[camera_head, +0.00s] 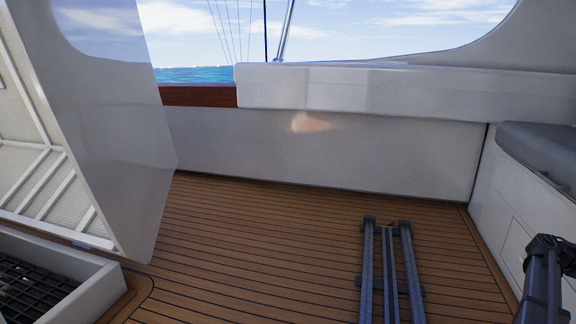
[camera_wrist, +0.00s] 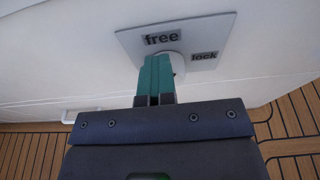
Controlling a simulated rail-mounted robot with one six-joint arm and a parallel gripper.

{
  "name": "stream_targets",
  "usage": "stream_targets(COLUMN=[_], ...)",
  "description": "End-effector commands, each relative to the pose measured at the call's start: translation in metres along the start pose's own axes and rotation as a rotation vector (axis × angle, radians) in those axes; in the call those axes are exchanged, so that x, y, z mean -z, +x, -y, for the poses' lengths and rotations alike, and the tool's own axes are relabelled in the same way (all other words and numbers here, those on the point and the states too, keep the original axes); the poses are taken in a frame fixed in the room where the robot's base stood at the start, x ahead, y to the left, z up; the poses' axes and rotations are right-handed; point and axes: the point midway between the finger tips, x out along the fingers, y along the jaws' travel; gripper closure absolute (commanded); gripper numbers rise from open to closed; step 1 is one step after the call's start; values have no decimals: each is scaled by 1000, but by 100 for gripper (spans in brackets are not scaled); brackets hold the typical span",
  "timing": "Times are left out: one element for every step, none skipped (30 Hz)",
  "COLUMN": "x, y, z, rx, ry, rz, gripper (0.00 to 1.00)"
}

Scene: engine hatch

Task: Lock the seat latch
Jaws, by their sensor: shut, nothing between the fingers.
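In the wrist view, the latch plate (camera_wrist: 212,32) is a light grey square on a white panel. It carries the label "free" (camera_wrist: 160,39) at the upper left and a smaller label "lock" (camera_wrist: 204,56) to the right. A round white knob (camera_wrist: 179,66) shows partly behind my gripper (camera_wrist: 158,60). My green fingers are shut with nothing between them, and their tips are at the knob, below "free". I cannot tell whether they touch it. The fingers hide most of the knob, so its setting is unclear. The latch does not show in the head view.
In the head view, an open white hatch lid (camera_head: 115,120) stands at the left above a hatch opening (camera_head: 30,285). A white seat base with a grey cushion (camera_head: 540,146) is at the right. Dark rails (camera_head: 390,270) lie on the planked deck (camera_head: 255,240), which is otherwise clear.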

Motion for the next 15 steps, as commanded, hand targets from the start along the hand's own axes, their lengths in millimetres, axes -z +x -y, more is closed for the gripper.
stream_targets(x=[-3, -2, -2, -2, -2, -1, -1, 0, 0, 0, 1, 1, 1, 1, 2], y=[7, 7, 7, 7, 7, 7, 7, 8, 8, 8, 8, 8, 8, 8, 8], z=[9, 10, 11, 12, 13, 14, 15, 16, 17, 18, 18, 19, 20, 20, 20], rx=[18, 18, 18, 18, 19, 19, 19, 19, 19, 19, 19, 19, 20, 20, 20], ry=[-2, -2, -2, -2, -2, -2, -2, -1, -1, -1, -1, -1, -1, 0, 0], rz=[5, 5, 4, 4, 4, 4, 4, 3, 3, 3, 3, 2, 2, 1, 1], gripper=[100, 100, 100, 100, 100, 100, 100, 100, 100, 100, 100, 100, 100, 100, 100])
